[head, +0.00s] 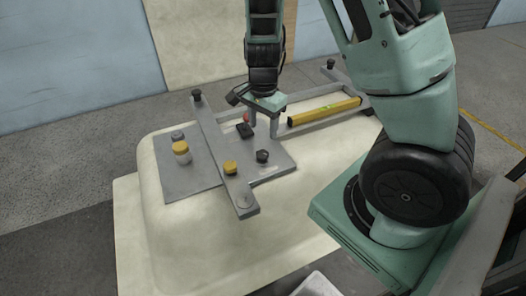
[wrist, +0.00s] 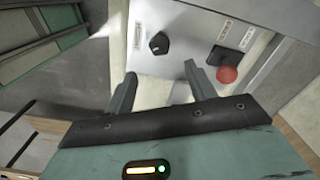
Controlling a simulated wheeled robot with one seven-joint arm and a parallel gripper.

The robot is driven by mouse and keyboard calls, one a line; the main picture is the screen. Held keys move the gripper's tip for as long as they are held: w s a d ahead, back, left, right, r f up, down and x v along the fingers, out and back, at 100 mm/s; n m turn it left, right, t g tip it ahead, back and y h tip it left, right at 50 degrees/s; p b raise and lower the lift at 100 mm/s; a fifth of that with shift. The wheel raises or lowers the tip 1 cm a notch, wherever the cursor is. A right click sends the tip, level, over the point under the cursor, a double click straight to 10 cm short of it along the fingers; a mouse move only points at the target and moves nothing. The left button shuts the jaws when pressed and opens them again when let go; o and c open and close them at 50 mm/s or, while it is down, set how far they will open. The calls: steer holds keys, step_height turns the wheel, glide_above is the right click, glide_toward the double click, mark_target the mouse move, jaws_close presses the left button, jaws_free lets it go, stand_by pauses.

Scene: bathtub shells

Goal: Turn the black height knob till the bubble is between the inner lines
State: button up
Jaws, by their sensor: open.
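My gripper (head: 263,128) hangs over the grey fixture plate in the head view, its two fingers apart with nothing between them. In the wrist view my gripper (wrist: 160,70) is open, and a black knob (wrist: 159,43) shows beyond the gap between the fingertips, not touched. A black knob (head: 262,156) stands on the plate in the head view; I cannot tell whether it is the same one. A yellow spirit level (head: 323,111) lies along the grey frame to the right of my gripper. Its bubble is too small to read.
A red button (wrist: 227,74) sits on the grey panel close to the right finger. The plate (head: 182,185) also bears yellow-topped knobs (head: 181,147) (head: 230,167) and a grey bar (head: 222,142). It rests on the cream tub shell (head: 185,225).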

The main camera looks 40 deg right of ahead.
mark_target(263, 152)
step_height(263, 152, down, 10)
steer(key=shift+r+b, duration=0.2)
steer(key=shift+b, duration=0.6)
steer(key=c, duration=1)
